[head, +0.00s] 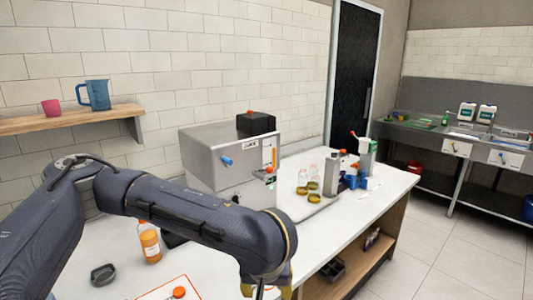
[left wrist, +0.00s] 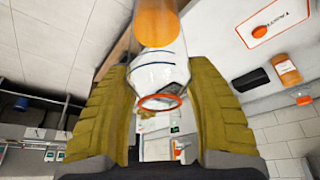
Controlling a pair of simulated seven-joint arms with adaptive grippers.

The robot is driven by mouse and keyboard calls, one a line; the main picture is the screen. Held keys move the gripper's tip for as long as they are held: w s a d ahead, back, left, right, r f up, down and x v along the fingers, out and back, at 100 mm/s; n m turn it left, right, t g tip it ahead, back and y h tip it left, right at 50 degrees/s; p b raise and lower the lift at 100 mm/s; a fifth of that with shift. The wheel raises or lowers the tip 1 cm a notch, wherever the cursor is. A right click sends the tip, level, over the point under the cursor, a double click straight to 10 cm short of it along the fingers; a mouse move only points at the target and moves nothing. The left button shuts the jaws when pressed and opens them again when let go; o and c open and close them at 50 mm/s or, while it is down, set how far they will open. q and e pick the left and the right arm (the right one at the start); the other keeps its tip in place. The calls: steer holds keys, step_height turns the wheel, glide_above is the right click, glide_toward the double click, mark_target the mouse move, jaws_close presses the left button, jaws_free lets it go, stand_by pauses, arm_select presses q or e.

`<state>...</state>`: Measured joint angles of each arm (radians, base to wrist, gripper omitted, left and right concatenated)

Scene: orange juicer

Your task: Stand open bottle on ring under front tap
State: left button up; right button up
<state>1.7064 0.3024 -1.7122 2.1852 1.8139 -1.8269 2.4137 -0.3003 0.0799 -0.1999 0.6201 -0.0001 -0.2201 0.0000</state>
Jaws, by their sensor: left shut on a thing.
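My left gripper (head: 266,291) is at the bottom edge of the head view, its yellow fingers partly cut off. In the left wrist view the fingers (left wrist: 165,110) are shut on a clear bottle (left wrist: 160,72) with an orange ring at its near end and orange colour at its far end. The bottle is mostly hidden in the head view.
A dark dish (head: 103,274) and an orange cap (head: 179,292) lie nearby. Right of the juicer, a tray (head: 318,207) holds jars and yellow rings, with blue items (head: 355,180) beyond.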

arm_select(q)
steer(key=w+a+f, duration=0.1)
steer(key=a, duration=1.9)
steer(key=shift+w+a+f+n, duration=0.2)
steer(key=shift+f+n, duration=0.1)
steer(key=shift+n, duration=0.1)
